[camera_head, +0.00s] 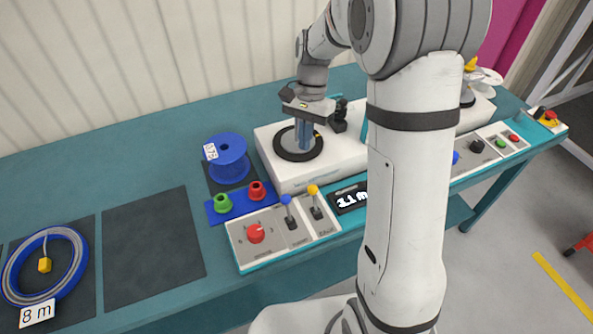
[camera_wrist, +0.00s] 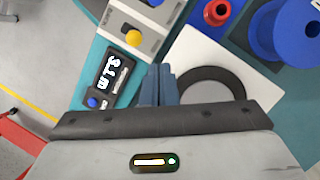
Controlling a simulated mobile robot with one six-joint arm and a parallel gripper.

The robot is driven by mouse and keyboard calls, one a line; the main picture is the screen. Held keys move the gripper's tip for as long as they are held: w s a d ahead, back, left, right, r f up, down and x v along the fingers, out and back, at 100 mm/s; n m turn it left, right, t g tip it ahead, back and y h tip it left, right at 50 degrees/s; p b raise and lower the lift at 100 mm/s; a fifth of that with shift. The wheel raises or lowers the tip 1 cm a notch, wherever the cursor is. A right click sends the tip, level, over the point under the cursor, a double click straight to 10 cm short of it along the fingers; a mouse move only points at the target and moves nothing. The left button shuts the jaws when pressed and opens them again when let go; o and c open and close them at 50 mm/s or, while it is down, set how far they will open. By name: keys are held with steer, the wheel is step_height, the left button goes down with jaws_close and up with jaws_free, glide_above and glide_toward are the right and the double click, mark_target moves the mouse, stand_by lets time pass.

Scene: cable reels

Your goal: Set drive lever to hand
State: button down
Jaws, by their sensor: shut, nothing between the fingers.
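Two levers stand on the grey control panel (camera_head: 245,258) at the front of the bench. One lever has a blue knob (camera_head: 286,199), the other a yellow knob (camera_head: 312,190). The panel's lettering is too small to read, so I cannot tell which is the drive lever. In the wrist view the yellow knob (camera_wrist: 133,38) is at upper centre-left and the blue knob (camera_wrist: 155,2) is cut by the top edge. My gripper (camera_head: 304,146) points down over the white machine's black ring, behind the levers. Its blue fingers (camera_wrist: 160,72) are together and empty, touching neither lever.
A red dial (camera_head: 255,233) sits left of the levers, and a lit display (camera_head: 350,198) to their right. Green (camera_head: 222,203) and red (camera_head: 257,190) flanged pieces stand behind the panel. A blue spool (camera_head: 228,158) is beside the white machine (camera_head: 290,180). My arm hides the bench's middle right.

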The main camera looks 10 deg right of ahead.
glide_toward(288, 209)
steer(key=w+d+f, duration=0.2)
steer(key=w+f, duration=0.1)
steer(key=w+d+f, duration=0.1)
steer(key=w, duration=0.1)
steer(key=shift+d+f+p, duration=0.1)
steer(key=shift+f+p, duration=0.25)
steer(key=shift+f, duration=0.05)
steer(key=shift+s+a+f+p, duration=0.1)
steer(key=shift+s+a+p, duration=0.15)
steer(key=shift+s+a, duration=0.5)
steer(key=shift+s+a+p, duration=0.25)
steer(key=shift+s+a, duration=0.25)
steer(key=shift+s, duration=0.35)
steer(key=shift+d, duration=0.1)
steer(key=shift+s+b, duration=0.15)
steer(key=shift+b, duration=0.25)
steer(key=shift+s+t, duration=0.15)
steer(key=shift+t, duration=0.25)
steer(key=shift+b, duration=0.3)
steer(key=shift+s+r+t+y+b, duration=0.25)
steer(key=shift+t+y+b, duration=0.05)
steer(key=shift+b, duration=0.05)
steer(key=shift+s+d+r+t+b, duration=0.15)
steer(key=shift+s+t+b, duration=0.15)
steer(key=shift+b, duration=0.2)
